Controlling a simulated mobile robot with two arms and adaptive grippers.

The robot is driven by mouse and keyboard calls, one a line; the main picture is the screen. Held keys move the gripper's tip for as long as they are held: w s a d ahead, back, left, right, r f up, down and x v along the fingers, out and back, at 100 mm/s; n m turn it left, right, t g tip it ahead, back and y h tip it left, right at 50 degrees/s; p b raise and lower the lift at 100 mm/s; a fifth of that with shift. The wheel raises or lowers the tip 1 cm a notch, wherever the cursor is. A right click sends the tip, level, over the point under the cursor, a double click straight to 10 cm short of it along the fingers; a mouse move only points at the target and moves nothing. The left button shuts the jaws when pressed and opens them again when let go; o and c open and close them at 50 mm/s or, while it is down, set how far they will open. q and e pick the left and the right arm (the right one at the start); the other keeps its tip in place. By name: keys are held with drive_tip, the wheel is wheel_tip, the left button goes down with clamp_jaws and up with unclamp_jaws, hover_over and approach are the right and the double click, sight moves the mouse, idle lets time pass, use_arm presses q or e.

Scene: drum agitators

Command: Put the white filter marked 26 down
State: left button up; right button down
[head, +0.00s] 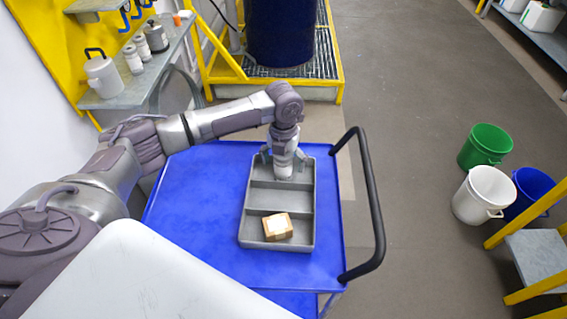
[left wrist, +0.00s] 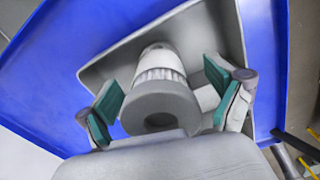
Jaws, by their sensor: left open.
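The white filter (left wrist: 158,66) shows in the left wrist view as a white cylinder with a ribbed band and a grey ring end towards the camera. No number can be read on it. It is at the grey tray (left wrist: 104,70), between the fingers of my left gripper (left wrist: 168,105). The green finger pads stand apart, with a gap on each side of the filter. In the head view my left gripper (head: 283,157) points down over the far compartment of the tray (head: 243,226), and mostly hides the filter.
A small brown box with a white top (head: 278,226) lies in the tray's near compartment; the middle one looks empty. The tray is on a blue cart (head: 190,215) with a black handle (head: 371,190). White canisters stand on a shelf (head: 160,68) at the upper left.

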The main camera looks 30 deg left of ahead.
use_arm(q)
wheel_tip(320, 180, up, 11)
drive_tip(key=shift+r+b, duration=0.2)
drive_tip(key=shift+b, duration=0.5)
